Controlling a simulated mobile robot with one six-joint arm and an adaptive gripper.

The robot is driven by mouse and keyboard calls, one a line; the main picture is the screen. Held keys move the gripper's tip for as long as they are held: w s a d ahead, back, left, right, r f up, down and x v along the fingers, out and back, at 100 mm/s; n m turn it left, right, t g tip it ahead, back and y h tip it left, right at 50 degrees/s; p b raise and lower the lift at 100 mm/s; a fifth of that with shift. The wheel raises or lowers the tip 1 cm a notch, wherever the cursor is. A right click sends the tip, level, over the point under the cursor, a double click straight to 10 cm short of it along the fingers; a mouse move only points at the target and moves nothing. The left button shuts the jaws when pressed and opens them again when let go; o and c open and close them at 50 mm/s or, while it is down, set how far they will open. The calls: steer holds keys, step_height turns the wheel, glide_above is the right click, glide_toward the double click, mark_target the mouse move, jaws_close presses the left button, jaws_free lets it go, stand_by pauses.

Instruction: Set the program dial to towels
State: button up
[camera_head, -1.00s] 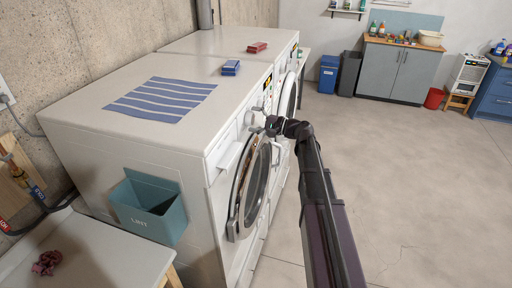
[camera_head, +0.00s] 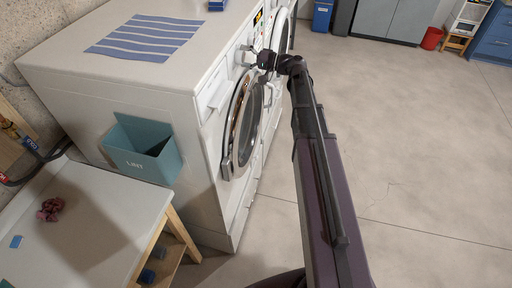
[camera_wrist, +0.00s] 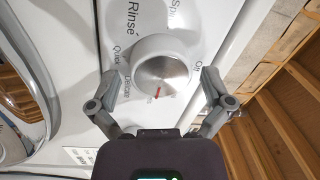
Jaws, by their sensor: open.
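The program dial (camera_wrist: 162,68) is a round knob with a white rim, a silver face and a red pointer mark. In the wrist view the mark points down and slightly left, towards my gripper's body. I can read Rinse, Spin, Quick and Off around it; other labels are partly hidden, and I cannot make out towels. My gripper (camera_wrist: 158,78) is open, with one finger on each side of the dial; whether they touch it I cannot tell. In the head view my gripper (camera_head: 265,60) is at the upper front of the near washing machine (camera_head: 72,80).
The machine's round door (camera_head: 243,125) is below the dial. A teal lint bin (camera_head: 143,150) hangs on its side. A side table (camera_head: 85,225) with a crumpled red cloth (camera_head: 50,209) stands at the front left. The floor (camera_head: 400,140) on the right is clear.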

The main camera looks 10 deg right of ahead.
steer(key=n, duration=0.4)
steer(key=shift+r, duration=0.1)
steer(key=n+p, duration=0.1)
steer(key=n, duration=0.3)
steer(key=shift+n+g, duration=0.3)
steer(key=shift+g, duration=0.1)
steer(key=n, duration=0.4)
steer(key=shift+r+p, duration=0.1)
steer(key=shift+p, duration=0.25)
steer(key=shift+s+d+n, duration=0.2)
steer(key=shift+d+n, duration=0.1)
steer(key=shift+n, duration=0.1)
steer(key=v, duration=1.3)
steer(key=s+a+f+m+g+h+b, duration=0.2)
steer(key=s+a+f+m+g+h, duration=0.3)
steer(key=a+f, duration=0.55)
steer(key=s+a+f+m+g+h+b, duration=0.2)
steer(key=s+f+m+h+b, duration=0.1)
steer(key=s+f+h, duration=0.5)
steer(key=shift+s+a+f+m+g, duration=0.3)
steer(key=shift+s+a+f+m, duration=0.1)
steer(key=shift+s+f, duration=1.55)
steer(key=shift+w+f, duration=0.1)
